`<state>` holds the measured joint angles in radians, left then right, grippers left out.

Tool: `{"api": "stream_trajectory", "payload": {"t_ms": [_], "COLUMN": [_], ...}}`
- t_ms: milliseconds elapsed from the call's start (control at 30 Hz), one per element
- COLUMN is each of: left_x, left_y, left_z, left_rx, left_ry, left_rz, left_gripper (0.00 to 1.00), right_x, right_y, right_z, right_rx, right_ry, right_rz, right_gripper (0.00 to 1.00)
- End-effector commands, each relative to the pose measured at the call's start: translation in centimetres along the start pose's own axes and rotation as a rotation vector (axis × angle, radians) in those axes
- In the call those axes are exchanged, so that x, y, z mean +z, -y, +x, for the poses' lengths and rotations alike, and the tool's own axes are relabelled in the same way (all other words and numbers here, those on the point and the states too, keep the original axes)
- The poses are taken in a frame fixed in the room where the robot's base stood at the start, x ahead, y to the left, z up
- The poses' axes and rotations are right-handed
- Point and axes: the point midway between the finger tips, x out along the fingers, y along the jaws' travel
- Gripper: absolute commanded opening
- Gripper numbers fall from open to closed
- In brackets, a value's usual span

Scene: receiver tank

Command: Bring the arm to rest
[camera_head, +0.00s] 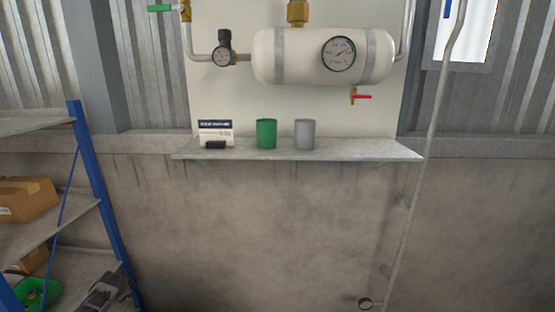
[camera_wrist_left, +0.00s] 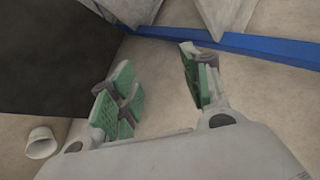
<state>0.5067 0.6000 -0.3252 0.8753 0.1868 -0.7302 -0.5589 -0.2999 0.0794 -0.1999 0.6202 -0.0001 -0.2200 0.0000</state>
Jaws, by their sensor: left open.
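My left gripper (camera_head: 105,290) shows small at the lower left of the head view, in front of the blue-posted shelf. In the left wrist view my left gripper (camera_wrist_left: 157,62) has its two green-padded fingers spread apart, with nothing between them. My right gripper is in neither view. The white receiver tank (camera_head: 305,57) with its round gauge is on the wall panel, well away from the left gripper.
A wall ledge (camera_head: 345,153) holds a green cup (camera_head: 266,134), a grey cup (camera_head: 305,134) and a small sign (camera_head: 215,132). The shelf's blue post (camera_head: 97,195) stands at left, with a cardboard box (camera_head: 27,198). A blue beam (camera_wrist_left: 245,43) crosses beyond the left fingers.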

Motion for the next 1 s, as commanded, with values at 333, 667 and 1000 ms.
{"api": "stream_trajectory", "payload": {"t_ms": [333, 667, 1000], "left_x": [11.5, 22.9, 35.4], "left_y": [-10.7, -20.0, -28.9], "left_z": [3.9, 4.8, 3.1], "left_rx": [0.055, 0.101, 0.146], "left_ry": [0.089, 0.169, 0.251], "left_rz": [-0.047, -0.085, -0.119], "left_gripper": [0.48, 0.48, 0.48], "right_x": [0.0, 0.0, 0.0], "right_y": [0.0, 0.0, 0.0], "right_z": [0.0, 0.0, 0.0], "right_rx": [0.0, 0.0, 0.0], "right_ry": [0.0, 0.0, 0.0], "right_rz": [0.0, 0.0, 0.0], "right_gripper": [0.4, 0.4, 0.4]}}
